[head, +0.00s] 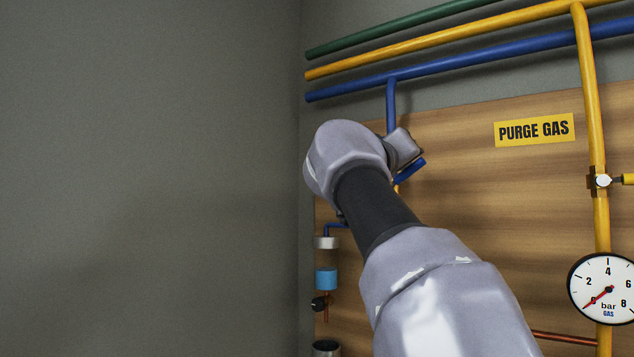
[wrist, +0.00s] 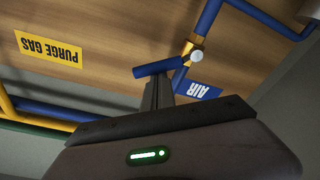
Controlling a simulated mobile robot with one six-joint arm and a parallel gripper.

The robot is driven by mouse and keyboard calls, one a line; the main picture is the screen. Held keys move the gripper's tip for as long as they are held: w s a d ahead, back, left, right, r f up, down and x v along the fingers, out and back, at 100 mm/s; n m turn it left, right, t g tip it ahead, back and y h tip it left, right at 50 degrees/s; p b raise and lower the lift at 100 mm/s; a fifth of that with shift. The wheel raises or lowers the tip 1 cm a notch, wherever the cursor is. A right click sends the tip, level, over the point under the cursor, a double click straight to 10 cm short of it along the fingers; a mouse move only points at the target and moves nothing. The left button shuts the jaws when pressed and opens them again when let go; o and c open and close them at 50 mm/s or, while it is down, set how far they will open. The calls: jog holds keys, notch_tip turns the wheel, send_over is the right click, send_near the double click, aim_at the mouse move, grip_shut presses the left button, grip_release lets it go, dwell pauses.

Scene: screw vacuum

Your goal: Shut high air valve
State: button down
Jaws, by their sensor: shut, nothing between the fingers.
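The air valve (wrist: 196,54) has a brass body and a white hub on a blue pipe in the wrist view. Its blue lever (wrist: 154,68) sticks out to the left, roughly crosswise to the pipe. My gripper (wrist: 157,80) is shut and empty, its fingertips right at the lever; whether they touch it I cannot tell. A blue AIR label (wrist: 197,89) sits beside the valve. In the head view the blue lever (head: 411,170) shows just below my gripper (head: 408,152), and my arm hides most of the valve.
A yellow PURGE GAS sign (head: 534,130), a yellow gas pipe (head: 590,85) with its own valve (head: 603,181) and a gauge (head: 606,289) are to the right. Green, yellow and blue pipes run above. A grey wall stands close on the left.

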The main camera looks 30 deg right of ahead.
jog(key=f+m+b, duration=0.1)
jog(key=m, duration=0.1)
jog(key=s+f+m+b, duration=0.1)
jog(key=m+b, duration=0.1)
jog(key=m+g+b, duration=0.1)
jog(key=m+b, duration=0.1)
jog(key=shift+s+d+f+h, duration=0.35)
jog(key=shift+f+h, duration=0.05)
jog(key=shift+f+b, duration=0.15)
jog(key=shift+b, duration=0.2)
